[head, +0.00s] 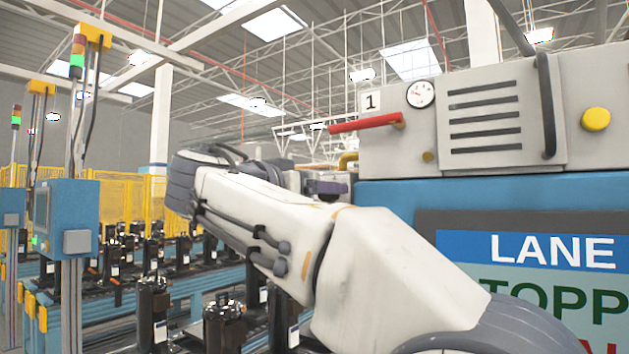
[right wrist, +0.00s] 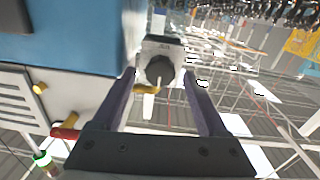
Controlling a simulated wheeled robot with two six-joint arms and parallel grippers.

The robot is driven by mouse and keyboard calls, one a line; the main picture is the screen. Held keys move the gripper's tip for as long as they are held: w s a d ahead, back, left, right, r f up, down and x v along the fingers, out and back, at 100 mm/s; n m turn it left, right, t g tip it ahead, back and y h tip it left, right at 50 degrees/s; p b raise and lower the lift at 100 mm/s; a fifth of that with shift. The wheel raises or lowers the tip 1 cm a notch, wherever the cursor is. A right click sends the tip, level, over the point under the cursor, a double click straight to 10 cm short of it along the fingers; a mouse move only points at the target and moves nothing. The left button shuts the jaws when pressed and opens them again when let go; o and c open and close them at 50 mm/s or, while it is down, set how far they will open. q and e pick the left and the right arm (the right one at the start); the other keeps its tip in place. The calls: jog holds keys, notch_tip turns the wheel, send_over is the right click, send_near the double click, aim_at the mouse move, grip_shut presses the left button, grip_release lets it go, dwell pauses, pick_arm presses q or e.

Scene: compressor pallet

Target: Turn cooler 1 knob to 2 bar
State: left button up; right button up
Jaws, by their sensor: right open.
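Cooler 1 is the grey housing (head: 400,140) with a "1" label (head: 371,102) at the right of the head view. A round dial gauge (head: 420,94) is on it; its reading is too small to tell. In the right wrist view a dark round knob (right wrist: 160,70) sits on a pale block. My right gripper (right wrist: 158,78) is open, with one finger on each side of the knob; contact cannot be told. In the head view this gripper (head: 325,188) is small, beyond my arm, left of the housing. The knob cannot be made out there. My left gripper is not in view.
A red lever (head: 366,123) sticks out left from the housing. A yellow pipe (head: 348,160) is beside the gripper and shows just below the knob in the wrist view (right wrist: 148,90). A blue panel with a lane screen (head: 540,250) is below. A line of black compressors stands at left.

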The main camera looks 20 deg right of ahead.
jog(key=shift+x, duration=0.95)
grip_shut()
jog(key=shift+f+n, duration=0.1)
jog(key=shift+n, duration=0.3)
jog(key=shift+n+b, duration=1.15)
jog(key=shift+n, duration=4.45)
